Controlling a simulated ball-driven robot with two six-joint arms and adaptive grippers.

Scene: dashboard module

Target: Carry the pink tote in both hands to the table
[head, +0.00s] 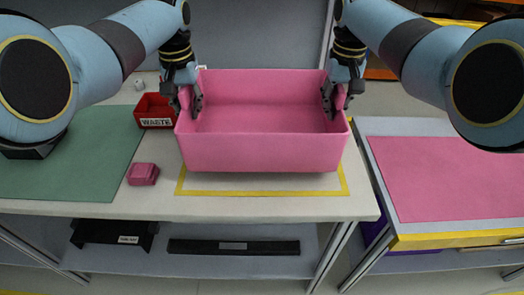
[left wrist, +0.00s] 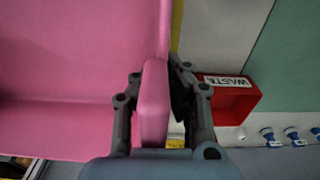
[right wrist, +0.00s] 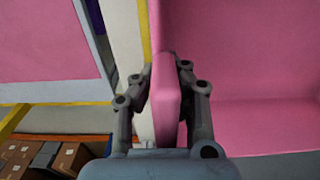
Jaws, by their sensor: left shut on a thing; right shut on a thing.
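The pink tote (head: 262,152) is in the middle of the head view, over the yellow outlined area of the table (head: 205,207). It looks level and empty. My left gripper (head: 190,98) is shut on the tote's left side; in the left wrist view its fingers (left wrist: 155,105) straddle a pink tab. My right gripper (head: 335,95) is shut on the right side; in the right wrist view its fingers (right wrist: 167,105) straddle the matching tab. The tote hides most of the outline, and I cannot tell whether its base touches the table.
A red bin labelled WASTE (head: 153,112) stands close to the tote's left side. A small pink block (head: 143,174) lies in front of it. A green mat (head: 75,160) covers the table's left. A separate surface with a pink mat (head: 455,175) stands right, across a gap.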

